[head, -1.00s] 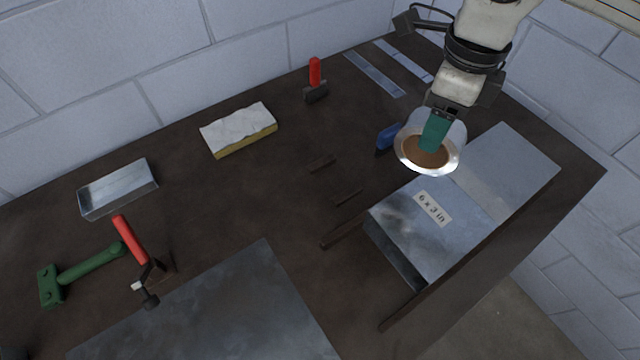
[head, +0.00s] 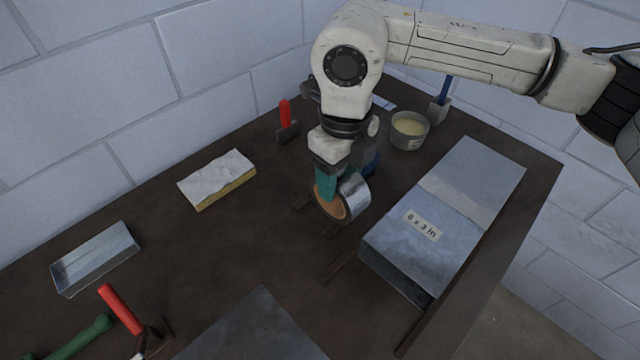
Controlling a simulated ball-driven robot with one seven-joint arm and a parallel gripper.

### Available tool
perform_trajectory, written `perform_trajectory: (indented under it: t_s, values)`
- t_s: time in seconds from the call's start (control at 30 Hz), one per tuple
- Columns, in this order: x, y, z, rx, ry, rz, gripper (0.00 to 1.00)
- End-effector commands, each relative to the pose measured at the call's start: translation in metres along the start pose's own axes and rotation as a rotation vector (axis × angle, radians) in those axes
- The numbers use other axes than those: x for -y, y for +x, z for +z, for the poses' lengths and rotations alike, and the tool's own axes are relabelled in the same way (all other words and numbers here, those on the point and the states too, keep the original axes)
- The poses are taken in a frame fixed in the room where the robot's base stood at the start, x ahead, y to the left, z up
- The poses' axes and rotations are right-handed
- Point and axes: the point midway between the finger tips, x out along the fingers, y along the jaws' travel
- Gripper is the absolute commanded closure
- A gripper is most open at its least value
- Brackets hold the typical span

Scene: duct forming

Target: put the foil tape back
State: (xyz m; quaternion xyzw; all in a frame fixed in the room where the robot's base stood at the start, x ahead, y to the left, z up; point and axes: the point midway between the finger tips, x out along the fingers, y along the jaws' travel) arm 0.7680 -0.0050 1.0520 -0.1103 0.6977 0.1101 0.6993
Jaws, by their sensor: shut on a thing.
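The foil tape (head: 354,196) is a silver roll with a brown core. My gripper (head: 326,185), with teal fingers, is shut on the roll at its left side. The roll is tilted and hangs over the dark bench, left of the sheet-metal duct. I cannot tell how far its lower edge is from the bench top. Dark slots or bars (head: 340,228) show on the bench just below and beside the roll.
The duct (head: 458,205) labelled 6 x 3 in lies to the right. A tub (head: 409,131) and a blue-handled tool (head: 441,98) stand behind it. A red-handled tool (head: 286,117), a yellow-white block (head: 217,181) and a metal tray (head: 95,259) are at left. Bare bench lies between.

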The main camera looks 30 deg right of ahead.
Motion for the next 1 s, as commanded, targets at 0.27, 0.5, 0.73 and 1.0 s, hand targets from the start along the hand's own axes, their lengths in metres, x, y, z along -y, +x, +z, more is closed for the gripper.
perform_trajectory:
  t_s: [0.27, 0.5, 0.73, 1.0]
  values:
    - [0.008, 0.043, 0.041, -0.001, -0.001, 0.002, 0.83]
    - [0.012, 0.059, 0.054, 0.001, -0.001, 0.001, 0.83]
    - [0.012, 0.082, 0.057, -0.002, -0.001, 0.003, 0.83]
    - [0.013, 0.094, 0.057, 0.001, -0.002, -0.001, 0.83]
